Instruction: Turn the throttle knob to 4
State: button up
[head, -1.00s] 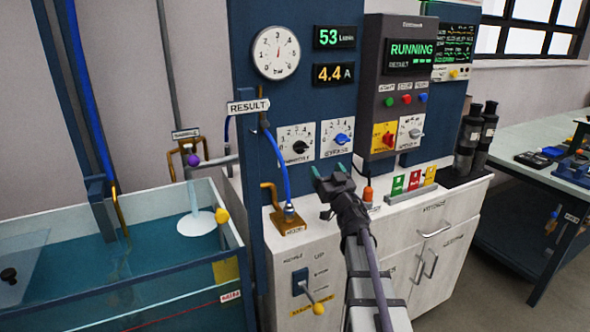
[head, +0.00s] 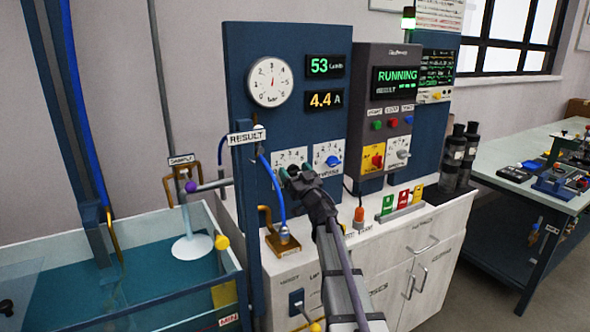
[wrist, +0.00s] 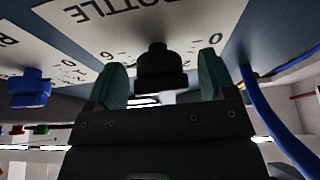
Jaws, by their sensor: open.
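The throttle knob (wrist: 160,66) is black and sits on a white dial plate (wrist: 95,18) lettered "…OTTLE", upside down in the wrist view. My gripper (wrist: 164,76) is open, with one green finger on each side of the knob. I see no clear contact with it. In the head view my gripper (head: 295,173) is in front of the throttle dial plate (head: 291,156) and hides most of the knob. The knob's setting cannot be read.
A blue knob (head: 333,160) is on the plate just right; it also shows in the wrist view (wrist: 30,88). A blue hose (head: 273,190) runs close on the left. Displays read 53 (head: 324,66) and 4.4 A (head: 325,101). The control box (head: 388,100) reads RUNNING.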

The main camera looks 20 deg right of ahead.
jog(key=shift+c, duration=0.4)
jog(key=c, duration=0.9)
jog(key=shift+o, duration=0.2)
jog(key=shift+n, duration=0.5)
jog(key=n+y, duration=0.2)
jog(key=n, duration=0.1)
jog(key=n+g+y+p, duration=0.1)
jog(key=n+y, duration=0.1)
jog(key=n, duration=0.2)
jog(key=shift+n+g, duration=0.3)
jog(key=n+g+y+p, duration=0.1)
jog(key=n+y, duration=0.1)
jog(key=n, duration=0.2)
jog(key=shift+r, duration=0.1)
jog(key=shift+n+g+p, duration=0.65)
jog(key=shift+n+g, duration=0.05)
jog(key=shift+n, duration=1.1)
jog(key=shift+y, duration=0.3)
